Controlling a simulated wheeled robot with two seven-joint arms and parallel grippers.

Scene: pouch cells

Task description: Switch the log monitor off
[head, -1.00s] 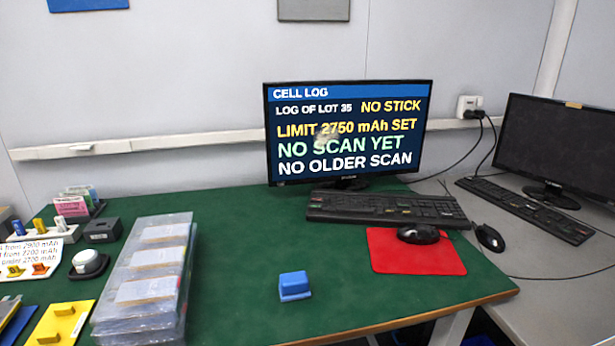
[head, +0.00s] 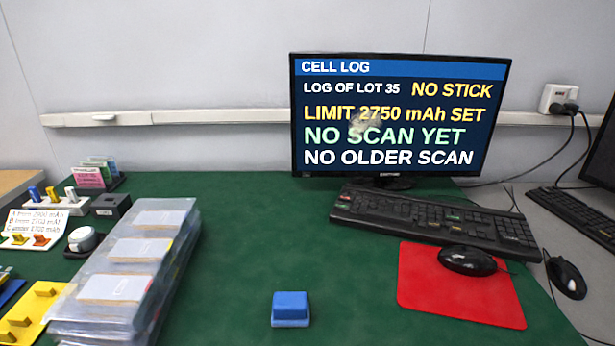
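The log monitor (head: 400,72) stands at the back of the green table, right of the middle. Its screen is lit and reads "CELL LOG", "LOG OF LOT 35", "NO STICK", "LIMIT 2750 mAh SET", "NO SCAN YET" and "NO OLDER SCAN". A pale blurred spot shows on the screen near its middle. I cannot make out a power button on its frame. A black keyboard (head: 435,218) lies in front of it and hides part of its foot. Neither of my grippers is in view.
The green table (head: 240,250) holds a stack of clear pouch trays (head: 125,265) at left and a blue block (head: 291,308) at front middle. A black mouse (head: 467,261) sits on a red mat (head: 455,300). A dark second monitor (head: 603,150) stands at far right. The table between trays and keyboard is clear.

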